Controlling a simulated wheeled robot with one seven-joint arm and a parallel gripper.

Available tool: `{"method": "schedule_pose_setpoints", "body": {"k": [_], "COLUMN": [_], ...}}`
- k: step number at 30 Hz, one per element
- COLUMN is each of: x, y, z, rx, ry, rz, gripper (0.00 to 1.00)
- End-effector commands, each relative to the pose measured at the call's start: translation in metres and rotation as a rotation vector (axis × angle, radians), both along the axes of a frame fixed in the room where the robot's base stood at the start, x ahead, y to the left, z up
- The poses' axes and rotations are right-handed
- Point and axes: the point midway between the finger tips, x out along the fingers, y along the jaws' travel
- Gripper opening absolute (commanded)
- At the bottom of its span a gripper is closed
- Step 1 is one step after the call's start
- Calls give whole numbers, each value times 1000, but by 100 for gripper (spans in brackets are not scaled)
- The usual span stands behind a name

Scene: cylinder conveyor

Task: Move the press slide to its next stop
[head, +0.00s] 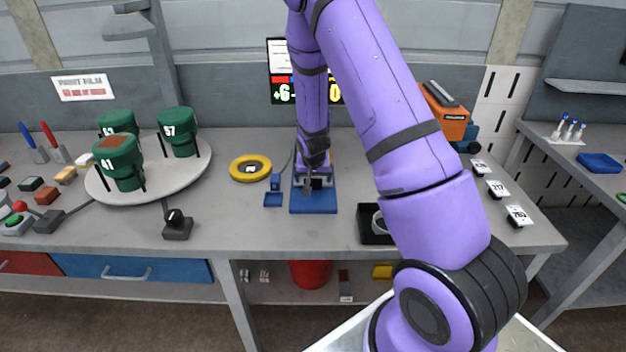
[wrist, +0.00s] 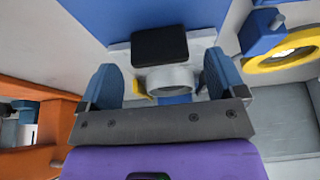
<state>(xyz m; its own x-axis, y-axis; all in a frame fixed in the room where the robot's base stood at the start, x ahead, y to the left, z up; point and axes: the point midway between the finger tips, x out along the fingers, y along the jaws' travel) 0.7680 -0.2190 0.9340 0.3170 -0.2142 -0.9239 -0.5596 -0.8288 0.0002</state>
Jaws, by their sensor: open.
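The press stands on a blue base plate (head: 313,203) at the middle of the bench, and most of its upper part is hidden behind my arm. My gripper (head: 316,178) is low over the press. In the wrist view my gripper (wrist: 162,80) is open, with one blue finger on each side of a pale grey round part (wrist: 170,79). A black block (wrist: 159,47) lies just beyond that part, near the blue base plate (wrist: 150,14). I cannot tell which of these is the press slide, or whether the fingers touch anything.
A yellow ring (head: 250,168) and a small blue part (head: 273,198) lie left of the press. A round white tray (head: 150,180) with green canisters stands further left. A black box (head: 375,229) is at the right, partly behind my arm. An orange box (head: 446,118) stands behind.

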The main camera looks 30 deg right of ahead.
Motion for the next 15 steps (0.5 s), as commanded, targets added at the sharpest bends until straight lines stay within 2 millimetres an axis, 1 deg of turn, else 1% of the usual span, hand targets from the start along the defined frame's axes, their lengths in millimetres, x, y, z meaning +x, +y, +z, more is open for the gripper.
{"method": "schedule_pose_setpoints", "body": {"k": [1, 6, 15], "x": [2, 5, 6], "y": [-2, -4, -5], "z": [-6, -16, -19], "rx": [0, 0, 0], "ry": [1, 1, 0], "rz": [0, 0, 0], "gripper": [89, 89, 89]}}
